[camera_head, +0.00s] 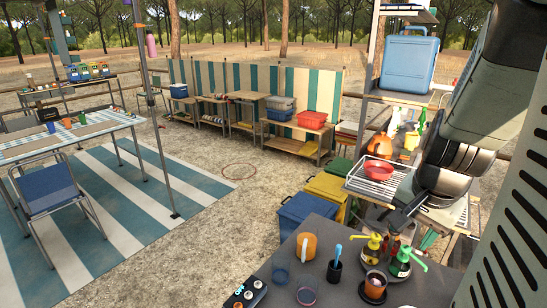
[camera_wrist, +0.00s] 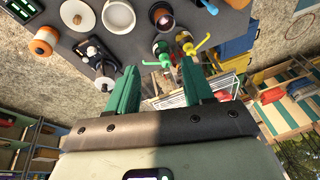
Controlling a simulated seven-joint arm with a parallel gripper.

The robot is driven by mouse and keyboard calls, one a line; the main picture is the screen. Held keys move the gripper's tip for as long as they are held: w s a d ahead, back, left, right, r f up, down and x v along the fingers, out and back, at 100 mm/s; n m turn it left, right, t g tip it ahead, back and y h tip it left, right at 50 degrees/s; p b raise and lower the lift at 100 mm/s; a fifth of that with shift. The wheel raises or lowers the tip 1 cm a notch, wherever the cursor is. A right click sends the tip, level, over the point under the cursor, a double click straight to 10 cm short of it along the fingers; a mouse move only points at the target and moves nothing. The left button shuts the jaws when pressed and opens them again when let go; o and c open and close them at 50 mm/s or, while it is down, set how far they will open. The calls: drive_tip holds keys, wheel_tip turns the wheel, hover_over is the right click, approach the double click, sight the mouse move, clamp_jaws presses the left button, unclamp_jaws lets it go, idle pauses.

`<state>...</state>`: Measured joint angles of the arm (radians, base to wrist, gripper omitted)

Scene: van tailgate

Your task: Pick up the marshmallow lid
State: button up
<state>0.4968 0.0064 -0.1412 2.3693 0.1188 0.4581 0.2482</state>
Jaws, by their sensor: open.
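I cannot tell for sure which thing is the marshmallow lid. In the head view my arm hangs at the right, over the area beside the dark table, and I cannot make out the disc there.
The dark table (camera_head: 340,295) holds an orange mug (camera_head: 306,247), a black cup (camera_head: 334,271), a yellow pump bottle (camera_head: 372,249), a green pump bottle (camera_head: 401,262) and a glass (camera_head: 307,291). A wire rack with a red bowl (camera_head: 379,168) stands behind. Blue and yellow bins stand behind the table.

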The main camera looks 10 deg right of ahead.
drive_tip(key=s+d+f+m+g, duration=0.1)
drive_tip(key=s+d+f, duration=0.3)
drive_tip(key=f, duration=0.4)
drive_tip(key=s+d+f+m+g+y, duration=0.1)
drive_tip(key=s+d+f+m, duration=0.2)
drive_tip(key=f, duration=0.5)
drive_tip(key=s+d+f+m+g, duration=0.1)
drive_tip(key=s+d+f+m, duration=0.1)
drive_tip(key=s+d+f, duration=0.3)
drive_tip(key=shift+s+d+f+m+y, duration=0.2)
drive_tip(key=shift+s+f, duration=0.2)
drive_tip(key=shift+f, duration=0.35)
drive_tip(key=shift+s+d+f+m+y, duration=0.1)
drive_tip(key=shift+s+d+f+m, duration=0.2)
drive_tip(key=shift+f, duration=0.45)
drive_tip(key=shift+w+a+f, duration=0.1)
drive_tip(key=shift+a+f, duration=0.05)
drive_tip(key=shift+f, duration=1.35)
drive_tip(key=shift+w+a+f, duration=0.1)
drive_tip(key=shift+f, duration=1.35)
drive_tip(key=shift+s, duration=0.1)
clamp_jaws()
